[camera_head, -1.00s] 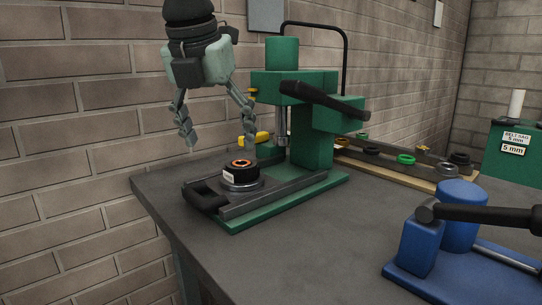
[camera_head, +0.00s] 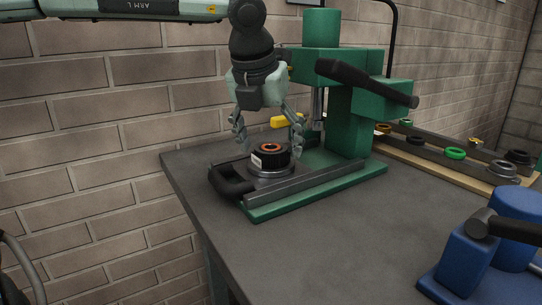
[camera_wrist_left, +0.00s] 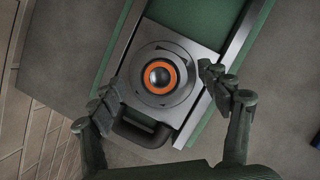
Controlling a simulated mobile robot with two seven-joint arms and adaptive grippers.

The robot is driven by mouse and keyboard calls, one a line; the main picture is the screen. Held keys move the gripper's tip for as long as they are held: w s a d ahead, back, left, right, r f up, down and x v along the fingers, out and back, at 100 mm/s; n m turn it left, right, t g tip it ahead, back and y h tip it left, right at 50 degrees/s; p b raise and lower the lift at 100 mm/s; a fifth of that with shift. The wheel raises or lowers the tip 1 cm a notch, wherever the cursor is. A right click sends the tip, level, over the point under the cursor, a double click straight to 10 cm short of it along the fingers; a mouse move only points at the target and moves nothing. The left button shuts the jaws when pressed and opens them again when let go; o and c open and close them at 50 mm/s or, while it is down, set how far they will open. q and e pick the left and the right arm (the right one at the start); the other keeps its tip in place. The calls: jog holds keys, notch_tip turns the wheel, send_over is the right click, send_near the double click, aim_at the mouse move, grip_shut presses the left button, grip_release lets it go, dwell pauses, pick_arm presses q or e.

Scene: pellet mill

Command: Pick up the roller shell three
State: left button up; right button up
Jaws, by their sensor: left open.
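The roller shell (camera_head: 270,157) is a short black cylinder with an orange ring on top and a white label on its side. It sits upright on a round grey seat on the sliding plate of the green press (camera_head: 347,120). In the left wrist view the shell (camera_wrist_left: 160,76) shows from above, with a dark centre inside the orange ring. My left gripper (camera_head: 268,138) is open just above the shell, with one finger on each side of it. In the left wrist view the fingers (camera_wrist_left: 157,88) stand apart and do not visibly touch it. My right gripper is not seen.
A black handle (camera_head: 233,184) sticks out at the plate's front. The press lever (camera_head: 365,82) hangs to the right of my gripper. A blue device (camera_head: 480,250) stands at the lower right. A rack (camera_head: 440,163) with several rings lies behind. The front tabletop is clear.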

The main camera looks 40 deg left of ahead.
aim_at(274, 143)
pick_arm(q)
jog(key=shift+c, duration=0.2)
jog(key=shift+r, duration=0.1)
jog(key=c, duration=1.7)
jog(key=shift+w+r, duration=0.1)
jog(key=shift+r, duration=0.7)
notch_tip(274, 143, up, 3)
jog(key=shift+f, duration=0.2)
jog(key=s+a+r, duration=0.2)
jog(key=s+a+r+b, duration=0.1)
jog(key=s+a+r, duration=0.1)
jog(key=s+a, duration=0.1)
jog(key=s+a+r, duration=0.2)
jog(key=s+a, duration=0.1)
jog(key=shift+s+a+r, duration=0.1)
jog(key=shift+s+r, duration=0.1)
jog(key=shift+r, duration=0.2)
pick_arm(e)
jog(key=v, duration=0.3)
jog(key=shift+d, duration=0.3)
